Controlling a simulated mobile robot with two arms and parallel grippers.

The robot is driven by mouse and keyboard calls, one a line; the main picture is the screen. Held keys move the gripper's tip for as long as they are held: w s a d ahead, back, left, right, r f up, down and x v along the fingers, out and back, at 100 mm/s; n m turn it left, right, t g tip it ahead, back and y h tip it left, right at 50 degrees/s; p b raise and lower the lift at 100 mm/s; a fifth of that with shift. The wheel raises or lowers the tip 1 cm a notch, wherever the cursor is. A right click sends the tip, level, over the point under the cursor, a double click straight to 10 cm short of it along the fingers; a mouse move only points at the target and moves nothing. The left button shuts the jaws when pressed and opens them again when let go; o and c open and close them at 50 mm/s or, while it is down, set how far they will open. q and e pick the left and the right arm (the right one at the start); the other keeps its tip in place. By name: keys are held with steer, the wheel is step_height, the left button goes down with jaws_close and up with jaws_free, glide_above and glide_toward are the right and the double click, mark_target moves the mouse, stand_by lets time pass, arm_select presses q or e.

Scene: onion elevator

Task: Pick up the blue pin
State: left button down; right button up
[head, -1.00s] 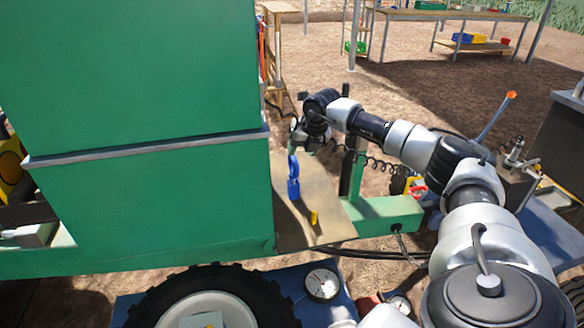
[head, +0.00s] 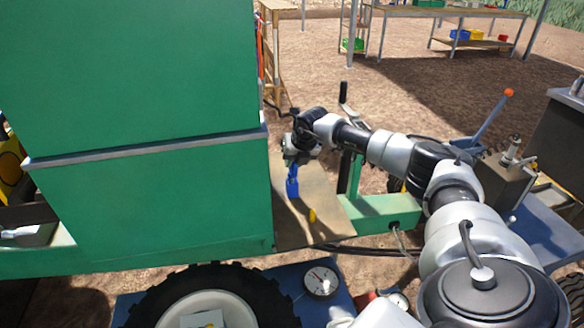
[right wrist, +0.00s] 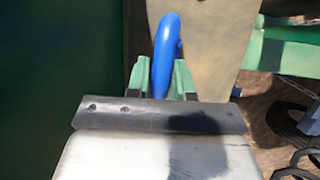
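The blue pin (head: 292,187) stands upright on the tan plate (head: 262,235) beside the green machine. Its top is hidden behind my right gripper (head: 291,160) in the head view. In the right wrist view the pin's blue loop (right wrist: 165,45) rises between the two green fingers of my right gripper (right wrist: 160,72). One finger is on each side of the loop, with little room between. The fingers look open around it; whether they touch it is hard to see. My left gripper is not in view.
A small yellow pin (head: 312,215) is on the same plate, right of the blue pin. The tall green machine wall (head: 150,195) rises close on the left. A green beam (head: 385,211) lies to the right. A gauge (head: 321,281) is in front.

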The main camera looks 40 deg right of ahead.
jaws_close()
step_height(320, 180, up, 10)
steer(key=shift+r+b, duration=0.1)
steer(key=shift+b, duration=0.35)
